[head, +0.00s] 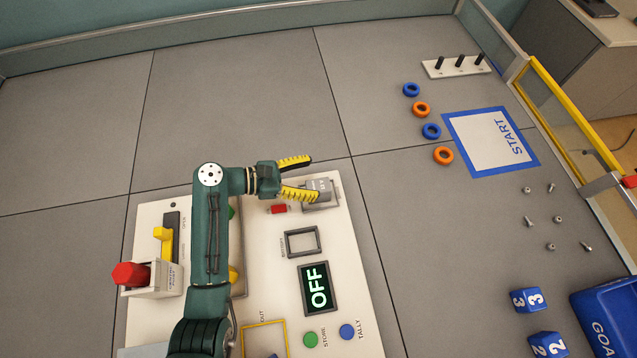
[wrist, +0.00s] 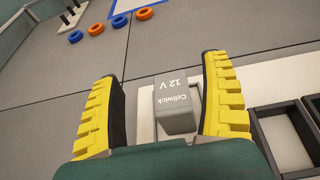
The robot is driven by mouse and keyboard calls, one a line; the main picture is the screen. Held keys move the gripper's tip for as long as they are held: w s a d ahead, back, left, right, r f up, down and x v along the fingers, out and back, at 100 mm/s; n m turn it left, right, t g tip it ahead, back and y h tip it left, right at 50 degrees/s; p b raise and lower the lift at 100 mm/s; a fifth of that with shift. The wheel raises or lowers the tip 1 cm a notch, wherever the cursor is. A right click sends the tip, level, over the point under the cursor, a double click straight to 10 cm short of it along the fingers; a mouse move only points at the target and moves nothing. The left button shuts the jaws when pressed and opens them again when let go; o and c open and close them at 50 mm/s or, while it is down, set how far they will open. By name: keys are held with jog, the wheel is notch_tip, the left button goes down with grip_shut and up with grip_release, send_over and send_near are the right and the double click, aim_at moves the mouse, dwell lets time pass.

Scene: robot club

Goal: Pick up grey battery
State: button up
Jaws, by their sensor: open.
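The grey battery (head: 320,185) stands at the far right corner of the white panel, in or on a grey frame. In the wrist view the battery (wrist: 177,104) shows its label, "Cellwick 12 V", and lies between my two yellow-and-black fingers, closer to the right one. My gripper (head: 313,178) is open at the far end of the panel, with its fingers pointing right toward the battery. In the wrist view my gripper (wrist: 160,68) has a clear gap on the battery's left side. I cannot tell whether the right finger touches it.
An empty dark frame (head: 288,244) and an OFF display (head: 315,289) are on the white panel (head: 350,270), with a small red part (head: 279,209) near the battery. Orange and blue rings lie on the floor beyond.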

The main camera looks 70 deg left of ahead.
aim_at(328, 186)
jog(key=s+f, duration=0.2)
jog(key=f, duration=0.1)
jog(key=shift+d+g, duration=0.2)
jog(key=shift+g, duration=0.2)
jog(key=shift+w+d+f, duration=0.1)
jog(key=shift+w+f, duration=0.1)
jog(key=shift+f, duration=0.15)
jog(key=b+x, duration=0.2)
jog(key=x, duration=0.5)
jog(key=shift+r, duration=0.15)
jog(key=c, duration=1.3)
